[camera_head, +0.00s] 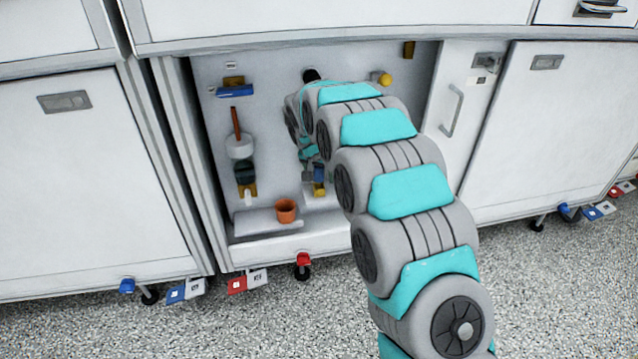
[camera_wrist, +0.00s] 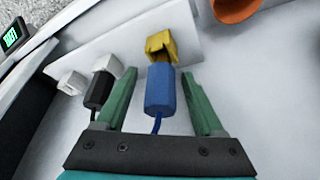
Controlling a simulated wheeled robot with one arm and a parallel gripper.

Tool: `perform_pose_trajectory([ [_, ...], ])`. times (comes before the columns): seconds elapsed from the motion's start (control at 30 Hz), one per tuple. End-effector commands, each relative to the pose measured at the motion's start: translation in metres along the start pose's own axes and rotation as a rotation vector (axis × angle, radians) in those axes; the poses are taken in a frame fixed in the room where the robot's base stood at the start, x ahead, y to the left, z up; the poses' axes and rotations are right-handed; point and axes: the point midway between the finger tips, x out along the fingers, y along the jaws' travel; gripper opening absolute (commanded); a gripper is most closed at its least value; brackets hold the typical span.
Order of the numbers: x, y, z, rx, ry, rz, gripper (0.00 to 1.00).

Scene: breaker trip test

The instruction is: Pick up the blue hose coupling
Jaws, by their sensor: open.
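The blue hose coupling (camera_wrist: 160,90) is in the middle of the wrist view, with a yellow fitting (camera_wrist: 161,45) at its far end and a thin blue hose at its near end. The fitting meets a white block. My gripper (camera_wrist: 157,73) is open, its green fingers on either side of the coupling with gaps showing. In the head view the coupling (camera_head: 319,173) is small and low inside the bay, partly hidden by my arm.
A black coupling (camera_wrist: 100,90) with a white end lies close outside my left finger. An orange cup (camera_wrist: 234,8) is at the upper right; in the head view this cup (camera_head: 286,211) stands on a ledge. Cabinet walls enclose the bay.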

Motion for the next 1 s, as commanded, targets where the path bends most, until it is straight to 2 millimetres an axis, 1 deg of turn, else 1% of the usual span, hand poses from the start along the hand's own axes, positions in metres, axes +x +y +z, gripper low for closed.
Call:
perform_pose_trajectory([
  [0.1, -0.0007, -0.0001, -0.0003, 0.000, 0.001, 0.000, 0.70],
  [0.13, -0.0007, -0.0001, -0.0003, 0.000, 0.001, 0.000, 0.68],
  [0.73, -0.0008, 0.0000, -0.0002, 0.000, 0.001, 0.000, 0.00],
  [1.0, -0.0008, 0.0000, -0.0003, 0.000, 0.001, 0.000, 0.00],
])
